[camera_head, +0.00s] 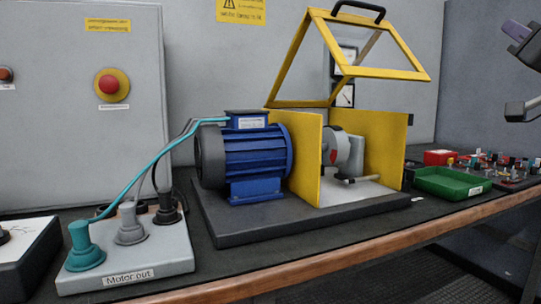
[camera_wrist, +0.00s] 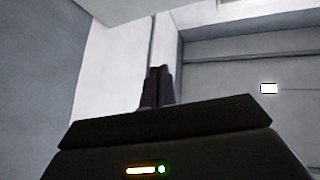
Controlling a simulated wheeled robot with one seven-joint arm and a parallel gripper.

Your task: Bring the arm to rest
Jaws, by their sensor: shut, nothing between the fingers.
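My gripper (camera_wrist: 157,88) shows in the wrist view, just above the dark gripper body. Its two dark fingers are together, with nothing held between them. The wrist view looks towards pale walls and a panelled grey surface (camera_wrist: 225,65), and no bench object is near the fingers. In the head view, grey jointed parts reach in at the upper right edge, above the bench's right end.
A blue motor (camera_head: 245,155) stands on a dark base beside a yellow guard (camera_head: 382,155) with its framed lid raised. A green tray (camera_head: 452,184) and small parts lie at the right. The "Motor out" terminal box (camera_head: 125,255) and grey cabinet (camera_head: 60,130) are at the left.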

